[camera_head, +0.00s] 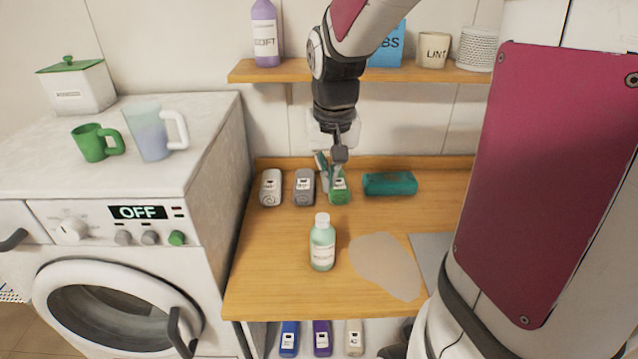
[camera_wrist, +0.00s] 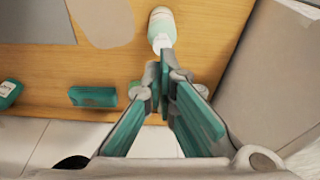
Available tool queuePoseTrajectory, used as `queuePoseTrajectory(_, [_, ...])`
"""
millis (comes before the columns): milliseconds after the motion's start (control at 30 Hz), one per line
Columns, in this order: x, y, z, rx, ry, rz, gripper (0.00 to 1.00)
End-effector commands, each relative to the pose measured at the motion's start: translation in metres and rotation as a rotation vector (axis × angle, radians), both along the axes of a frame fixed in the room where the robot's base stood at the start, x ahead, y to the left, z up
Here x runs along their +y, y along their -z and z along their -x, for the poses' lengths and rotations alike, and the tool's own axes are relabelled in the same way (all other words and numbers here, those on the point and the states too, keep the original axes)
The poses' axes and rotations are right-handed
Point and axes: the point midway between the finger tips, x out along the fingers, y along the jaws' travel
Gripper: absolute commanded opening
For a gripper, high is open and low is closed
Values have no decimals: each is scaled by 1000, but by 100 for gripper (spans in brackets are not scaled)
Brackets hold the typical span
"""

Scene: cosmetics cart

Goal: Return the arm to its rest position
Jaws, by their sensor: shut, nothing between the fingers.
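My gripper (camera_head: 334,178) hangs at the end of my arm over the back of the wooden counter. In the head view its fingers overlap a small green-labelled item (camera_head: 339,196); I cannot tell whether they touch it. The wrist view shows the teal fingers (camera_wrist: 166,72) closed together at their tips, with nothing held. A pale green bottle with a white cap (camera_head: 322,247) stands upright on the counter, apart from my gripper; it also shows beyond the fingertips in the wrist view (camera_wrist: 161,27).
Two grey items (camera_head: 304,187) and a teal block (camera_head: 390,184) lie near the counter's back edge. A wooden shelf (camera_head: 240,71) with bottles and pots hangs above, close to my arm. The washing machine (camera_head: 215,135) stands left, with mugs on top. A beige patch (camera_head: 385,265) lies front right.

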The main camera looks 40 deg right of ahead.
Motion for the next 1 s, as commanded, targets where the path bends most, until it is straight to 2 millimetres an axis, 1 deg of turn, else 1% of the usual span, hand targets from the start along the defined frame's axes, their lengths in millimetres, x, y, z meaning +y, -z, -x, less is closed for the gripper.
queuePoseTrajectory(100, [1,-7,2,0,0,0,0])
queuePoseTrajectory(300, [3,-9,4,-1,-2,1,0])
queuePoseTrajectory(400, [10,-15,6,-13,-24,7,0])
queuePoseTrajectory(467, [20,-21,9,-27,-51,15,0])
queuePoseTrajectory(567, [43,-36,21,-64,-118,32,0])
queuePoseTrajectory(733, [86,-58,51,-140,-258,57,0])
queuePoseTrajectory(800, [101,-63,65,-171,-317,64,0])
queuePoseTrajectory(900, [119,-68,84,-213,-392,71,0])
queuePoseTrajectory(1000, [131,-69,100,-247,-450,73,0])
